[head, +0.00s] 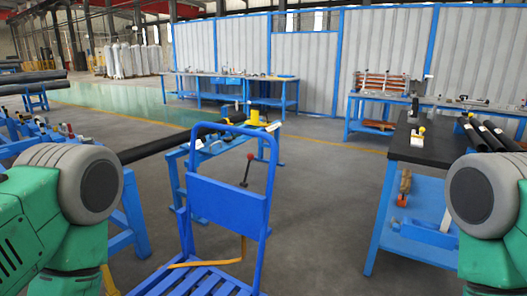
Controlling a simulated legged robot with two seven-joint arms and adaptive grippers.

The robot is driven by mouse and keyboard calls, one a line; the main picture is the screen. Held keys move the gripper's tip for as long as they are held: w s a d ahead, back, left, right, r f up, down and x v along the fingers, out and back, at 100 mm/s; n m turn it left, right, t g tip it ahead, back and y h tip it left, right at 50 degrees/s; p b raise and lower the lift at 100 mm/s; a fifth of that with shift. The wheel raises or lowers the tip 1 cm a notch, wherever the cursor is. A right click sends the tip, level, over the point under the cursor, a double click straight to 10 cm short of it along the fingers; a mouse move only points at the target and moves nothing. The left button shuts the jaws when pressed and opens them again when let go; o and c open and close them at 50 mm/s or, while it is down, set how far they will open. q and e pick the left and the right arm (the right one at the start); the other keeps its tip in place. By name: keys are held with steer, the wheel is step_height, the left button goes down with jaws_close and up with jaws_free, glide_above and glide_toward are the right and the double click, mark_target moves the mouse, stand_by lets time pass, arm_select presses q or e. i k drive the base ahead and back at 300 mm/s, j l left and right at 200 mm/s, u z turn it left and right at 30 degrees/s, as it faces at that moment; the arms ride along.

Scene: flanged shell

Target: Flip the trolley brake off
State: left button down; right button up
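The blue trolley (227,205) stands in front of me, with an upright looped handle, a solid blue panel and a slatted deck (205,284) low down. A thin lever with a red knob (250,157) stands up by the right side of its frame, tilted slightly. A yellow bent bar (215,263) runs low across the trolley above the deck. I cannot tell for sure which of these is the brake. Neither of my grippers shows; only green and grey parts of my arms are visible at the left and right edges.
A blue workbench (432,144) with a dark top stands at the right, close to my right arm, with dark pipes on it. A blue stand behind the trolley bears a long dark pipe (170,143) and a yellow fitting (253,118). Floor between trolley and bench is clear.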

mark_target(250, 156)
steer(key=i+l, duration=0.25)
steer(key=i, duration=0.25)
steer(key=i+l+z, duration=0.1)
steer(key=i+l, duration=0.15)
steer(key=i, duration=0.25)
steer(key=i+l, duration=0.25)
steer(key=i, duration=0.25)
steer(key=k+z, duration=0.05)
